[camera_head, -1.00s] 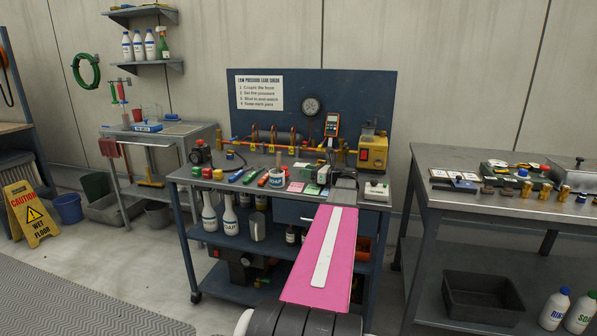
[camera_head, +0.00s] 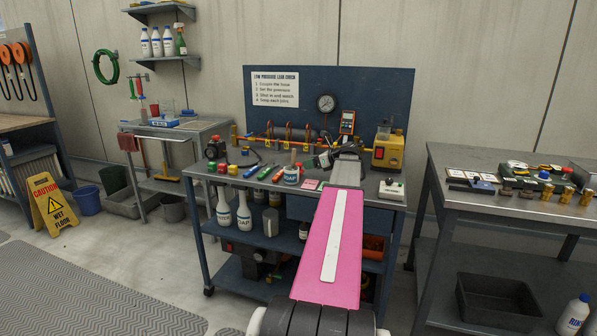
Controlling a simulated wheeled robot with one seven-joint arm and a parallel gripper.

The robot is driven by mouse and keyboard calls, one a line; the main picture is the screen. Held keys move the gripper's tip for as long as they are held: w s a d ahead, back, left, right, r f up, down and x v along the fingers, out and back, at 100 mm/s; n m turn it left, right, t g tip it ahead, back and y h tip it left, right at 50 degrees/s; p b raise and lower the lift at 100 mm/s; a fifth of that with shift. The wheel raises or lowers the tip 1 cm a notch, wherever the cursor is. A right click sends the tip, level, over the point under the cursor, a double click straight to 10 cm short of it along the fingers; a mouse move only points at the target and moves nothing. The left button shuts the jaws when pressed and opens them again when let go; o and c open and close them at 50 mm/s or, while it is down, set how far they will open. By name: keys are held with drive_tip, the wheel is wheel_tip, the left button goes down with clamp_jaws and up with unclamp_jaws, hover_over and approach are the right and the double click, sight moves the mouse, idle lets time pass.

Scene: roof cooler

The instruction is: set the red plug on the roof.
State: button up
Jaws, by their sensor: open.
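Small red and green capped pieces stand at the front left of the blue workbench (camera_head: 292,187). One of them is a small red piece (camera_head: 233,169); I cannot tell whether it is the red plug. A tiny red spot also shows among the parts on the right bench, too small to identify. My pink arm reaches over the workbench's front edge. My gripper (camera_head: 326,160) is above the bench top, right of the marker-like tools, small and partly hidden by my own wrist. It appears empty. I cannot make out the roof as such.
A yellow device (camera_head: 388,151) and a white box (camera_head: 391,189) stand right of my gripper. A pipe rig with a gauge (camera_head: 326,103) runs along the back panel. The right bench (camera_head: 470,160) holds brass fittings (camera_head: 566,194). A caution sign (camera_head: 52,206) stands on the floor at left.

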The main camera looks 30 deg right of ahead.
sight(299, 164)
drive_tip(key=shift+x, duration=3.6)
drive_tip(key=shift+d, duration=0.15)
drive_tip(key=c, duration=0.7)
drive_tip(key=shift+c, duration=0.2)
drive_tip(key=shift+r, duration=0.85)
drive_tip(key=shift+s+d+r, duration=0.15)
drive_tip(key=shift+s+r, duration=0.05)
drive_tip(key=shift+r, duration=0.8)
drive_tip(key=s+d, duration=0.3)
drive_tip(key=s, duration=0.2)
drive_tip(key=s+d, duration=0.3)
drive_tip(key=s, duration=0.1)
drive_tip(key=s+d, duration=0.3)
drive_tip(key=s, duration=0.2)
drive_tip(key=shift+s+d+f, duration=0.1)
drive_tip(key=shift+s+d, duration=0.15)
drive_tip(key=shift+s, duration=0.1)
